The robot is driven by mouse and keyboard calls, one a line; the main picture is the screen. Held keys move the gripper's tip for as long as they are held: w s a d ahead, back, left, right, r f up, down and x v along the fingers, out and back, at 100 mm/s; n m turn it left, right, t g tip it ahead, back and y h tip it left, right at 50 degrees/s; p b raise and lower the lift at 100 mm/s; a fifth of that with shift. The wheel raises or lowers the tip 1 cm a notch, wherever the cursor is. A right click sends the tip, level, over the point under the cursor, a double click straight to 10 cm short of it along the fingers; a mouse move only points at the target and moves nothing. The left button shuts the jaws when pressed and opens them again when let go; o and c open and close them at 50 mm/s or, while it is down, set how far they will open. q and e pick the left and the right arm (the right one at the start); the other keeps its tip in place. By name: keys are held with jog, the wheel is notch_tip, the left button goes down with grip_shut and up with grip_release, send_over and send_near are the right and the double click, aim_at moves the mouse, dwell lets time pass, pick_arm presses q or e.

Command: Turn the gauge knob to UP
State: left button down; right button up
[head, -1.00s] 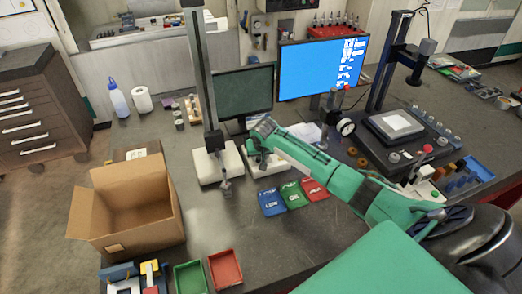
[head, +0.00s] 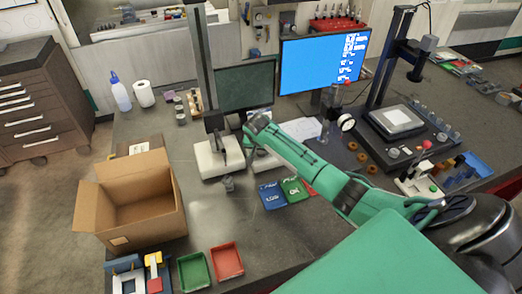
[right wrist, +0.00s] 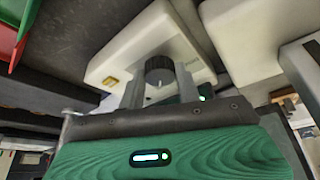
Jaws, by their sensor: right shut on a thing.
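The gauge knob (right wrist: 159,72) is a dark ribbed cylinder with a small pale mark, at the white base (right wrist: 118,62) in the right wrist view. My right gripper (right wrist: 160,88) has its two grey fingers on either side of the knob and is shut on it. No UP lettering is readable. In the head view, the white gauge base (head: 210,163) stands below a tall grey column (head: 197,65). My right arm reaches in from the right and ends near it; its fingers and the knob are not clear there. My left gripper is not in view.
A second white block (right wrist: 240,40) stands close beside the base. An open cardboard box (head: 130,210) is to the left. Green (head: 194,272) and red (head: 226,262) trays lie in front. Two monitors stand behind.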

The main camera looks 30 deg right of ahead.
jog(key=shift+r, duration=0.1)
jog(key=o, duration=1)
jog(key=b+v, duration=0.4)
jog(key=v, duration=0.9)
jog(key=shift+r+b, duration=0.35)
